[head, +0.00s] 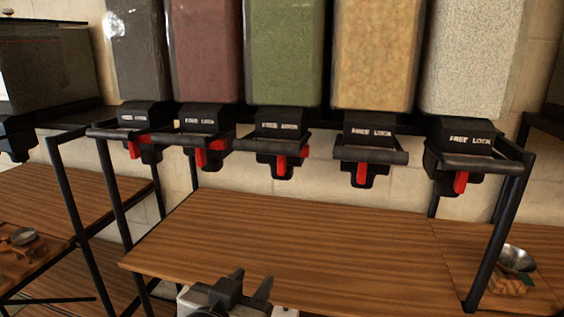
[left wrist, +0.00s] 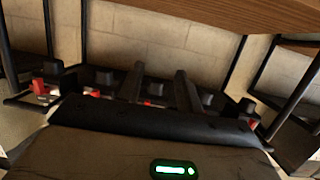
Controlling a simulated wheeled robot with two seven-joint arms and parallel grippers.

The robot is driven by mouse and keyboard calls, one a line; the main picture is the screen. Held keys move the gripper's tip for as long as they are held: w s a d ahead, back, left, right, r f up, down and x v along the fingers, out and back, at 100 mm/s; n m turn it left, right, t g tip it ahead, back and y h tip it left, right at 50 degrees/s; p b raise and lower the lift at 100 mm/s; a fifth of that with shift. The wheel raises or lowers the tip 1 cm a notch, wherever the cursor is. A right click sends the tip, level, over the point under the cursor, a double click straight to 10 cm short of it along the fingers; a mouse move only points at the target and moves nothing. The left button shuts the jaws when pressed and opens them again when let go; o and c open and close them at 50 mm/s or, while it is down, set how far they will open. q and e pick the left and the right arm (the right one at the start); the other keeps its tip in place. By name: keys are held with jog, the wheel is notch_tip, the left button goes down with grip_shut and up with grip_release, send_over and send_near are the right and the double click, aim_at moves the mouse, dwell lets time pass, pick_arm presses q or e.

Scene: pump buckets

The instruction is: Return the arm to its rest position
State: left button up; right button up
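My left gripper (head: 252,278) shows at the bottom middle of the head view, by the near edge of the wooden table (head: 330,240). Its two dark fingers are apart with nothing between them. The same open, empty fingers show in the left wrist view (left wrist: 160,72), pointing toward a pale block wall. Part of my left arm's pale body shows below the gripper and is cut off by the picture's edge. My right gripper is in neither view.
Several dispensers (head: 285,60) with black, red-levered valves hang on a black frame (head: 500,230) above the table. A metal bowl (head: 515,259) stands at the right. Another bowl (head: 24,236) is at the far left. The tabletop's middle is clear.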

pick_arm(q)
jog(key=s+a+f+g, duration=0.1)
jog(key=s+a+f, duration=0.2)
jog(key=f, duration=0.6)
jog(key=s+a+f+g+y, duration=0.1)
jog(key=s+a+f, duration=0.2)
jog(key=s+f, duration=0.3)
jog(key=s+a+f+g, duration=0.2)
jog(key=s+f, duration=0.3)
jog(key=f, duration=0.7)
jog(key=shift+s+a+n, duration=0.35)
jog(key=shift+a+n, duration=0.05)
jog(key=shift+a, duration=0.1)
